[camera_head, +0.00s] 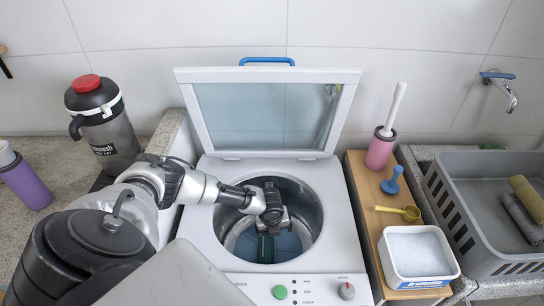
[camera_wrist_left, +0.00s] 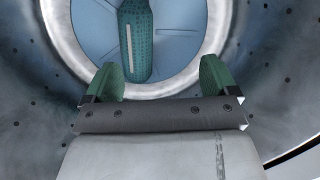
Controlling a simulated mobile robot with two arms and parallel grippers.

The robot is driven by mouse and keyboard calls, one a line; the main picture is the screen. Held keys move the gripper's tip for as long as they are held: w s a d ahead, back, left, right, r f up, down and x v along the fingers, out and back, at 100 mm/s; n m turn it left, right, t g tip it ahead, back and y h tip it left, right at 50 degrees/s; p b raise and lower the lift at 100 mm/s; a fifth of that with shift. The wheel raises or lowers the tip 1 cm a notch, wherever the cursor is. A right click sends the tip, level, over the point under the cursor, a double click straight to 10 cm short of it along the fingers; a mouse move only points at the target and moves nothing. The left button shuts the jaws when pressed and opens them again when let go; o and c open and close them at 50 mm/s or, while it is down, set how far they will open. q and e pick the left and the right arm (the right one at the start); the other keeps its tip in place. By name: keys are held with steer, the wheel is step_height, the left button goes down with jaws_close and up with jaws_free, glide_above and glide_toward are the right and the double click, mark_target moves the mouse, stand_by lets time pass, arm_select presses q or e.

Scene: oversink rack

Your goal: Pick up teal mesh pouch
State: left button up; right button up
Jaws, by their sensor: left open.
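The teal mesh pouch (camera_wrist_left: 136,45) lies on the pale blue bottom of the washer drum. It has a narrower neck at the top of the left wrist view and a light strip along its body. In the head view the pouch (camera_head: 265,248) shows as a dark green shape below my gripper. My left gripper (camera_wrist_left: 160,80) is open, with green pads on its fingers. It is inside the drum opening, and the pouch lies beyond the fingertips, apart from them. In the head view my left gripper (camera_head: 273,220) partly hides the drum. My right gripper is not in view.
The top-loading washer (camera_head: 325,215) has its lid (camera_head: 265,115) raised behind the opening. The drum wall closely surrounds my gripper. On the right, a wooden shelf holds a white powder tub (camera_head: 420,252), a yellow scoop (camera_head: 400,212) and a brush. A black jug (camera_head: 104,130) stands at left.

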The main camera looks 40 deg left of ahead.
mark_target(266, 241)
arm_select(q)
steer(key=shift+s+a+f+m+g, duration=0.4)
steer(key=shift+s+a+f+m, duration=0.45)
steer(key=shift+a+m, duration=0.05)
steer(key=shift+s+f+y+b, duration=0.2)
steer(key=shift+f+y+b, duration=0.1)
steer(key=shift+b, duration=0.25)
step_height(266, 241, down, 4)
steer(key=b, duration=0.4)
steer(key=shift+w+a+f, duration=0.1)
steer(key=shift+w+a, duration=0.05)
steer(key=shift+w+f+b, duration=0.1)
steer(key=shift+f+b, duration=0.35)
steer(key=shift+b, duration=0.15)
steer(key=f+b, duration=0.4)
steer(key=b, duration=0.1)
steer(key=shift+w+a+f, duration=0.3)
steer(key=shift+a+f, duration=0.05)
steer(key=shift+f, duration=0.05)
steer(key=shift+r, duration=0.1)
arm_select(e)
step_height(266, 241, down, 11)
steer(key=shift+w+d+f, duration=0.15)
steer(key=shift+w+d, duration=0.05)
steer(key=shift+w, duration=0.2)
arm_select(q)
steer(key=c, duration=1.1)
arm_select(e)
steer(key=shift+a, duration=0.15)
